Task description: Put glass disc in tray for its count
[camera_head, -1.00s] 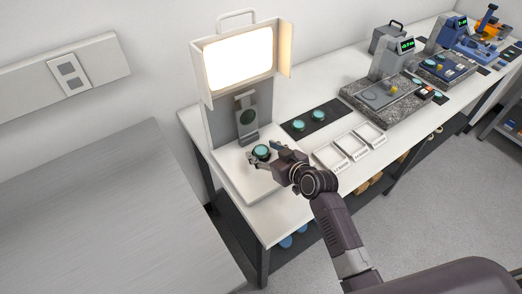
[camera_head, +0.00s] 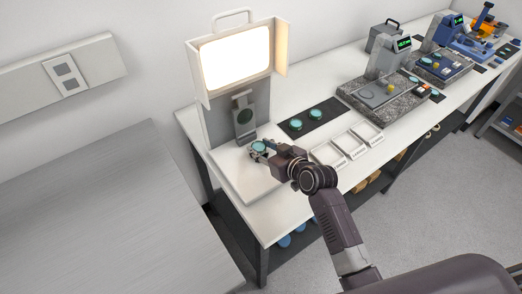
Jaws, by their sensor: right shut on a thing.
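My right gripper (camera_head: 262,151) reaches over the white base of the interferometer. It is shut on a teal glass disc (camera_head: 257,147) just in front of the stand. I cannot tell whether the disc still touches the base. Two more teal glass discs (camera_head: 296,125) and (camera_head: 316,114) lie on a black mat (camera_head: 305,129). A row of three white trays with small labels, a left tray (camera_head: 329,154), a middle tray (camera_head: 347,142) and a right tray (camera_head: 365,131), stands right of the gripper. The trays look empty. My left gripper is not in view.
The interferometer (camera_head: 234,60) has a bright lit panel above a grey upright. Granite-based gauges (camera_head: 387,100) with green displays stand further right on the white bench (camera_head: 280,205). A bare grey table (camera_head: 100,215) is at the left.

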